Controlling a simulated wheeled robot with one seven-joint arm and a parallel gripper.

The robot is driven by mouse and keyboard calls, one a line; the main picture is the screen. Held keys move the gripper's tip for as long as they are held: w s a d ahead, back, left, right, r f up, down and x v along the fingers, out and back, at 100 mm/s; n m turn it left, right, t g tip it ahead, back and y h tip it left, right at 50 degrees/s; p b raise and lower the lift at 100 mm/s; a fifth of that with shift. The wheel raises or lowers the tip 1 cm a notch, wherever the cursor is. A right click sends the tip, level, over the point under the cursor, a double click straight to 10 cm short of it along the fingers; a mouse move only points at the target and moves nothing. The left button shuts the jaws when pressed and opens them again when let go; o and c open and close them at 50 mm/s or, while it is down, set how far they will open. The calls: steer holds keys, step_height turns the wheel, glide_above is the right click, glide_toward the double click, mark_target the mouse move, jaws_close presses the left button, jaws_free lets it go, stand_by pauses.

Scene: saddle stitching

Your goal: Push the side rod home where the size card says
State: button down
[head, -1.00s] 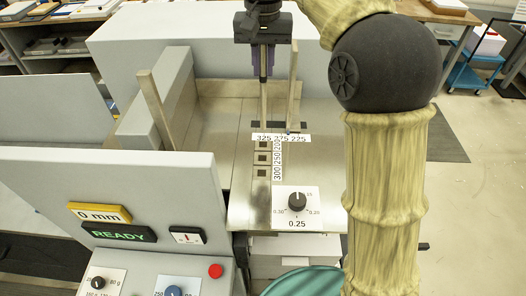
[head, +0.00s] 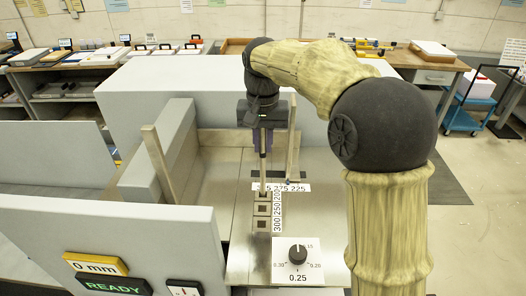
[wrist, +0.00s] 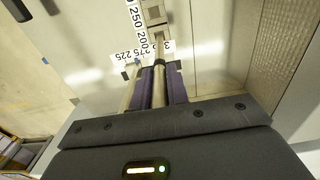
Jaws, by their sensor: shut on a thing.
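My gripper (head: 263,140) has purple fingers and is shut on a slim upright metal side rod (head: 263,170). In the wrist view the rod (wrist: 159,88) lies between the fingers. Its lower end hangs over the front of the slotted steel plate, by the row label (head: 290,188) reading 275 and 225, and hides part of that label. Just in front is a column of square sockets (head: 262,209), beside a strip (head: 278,212) marked 300, 250, 200. I cannot tell whether the rod's tip touches a socket. No size card can be made out.
A fixed upright post (head: 292,145) stands close right of my gripper. Another slanted post (head: 157,163) stands left by a grey block. A dial (head: 298,254) reads 0.25 in front. The plate left of the sockets is clear.

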steer(key=shift+f, duration=1.75)
steer(key=c, duration=1.4)
jaws_free()
steer(key=shift+o, duration=0.2)
step_height(320, 180, up, 12)
steer(key=shift+r, duration=0.15)
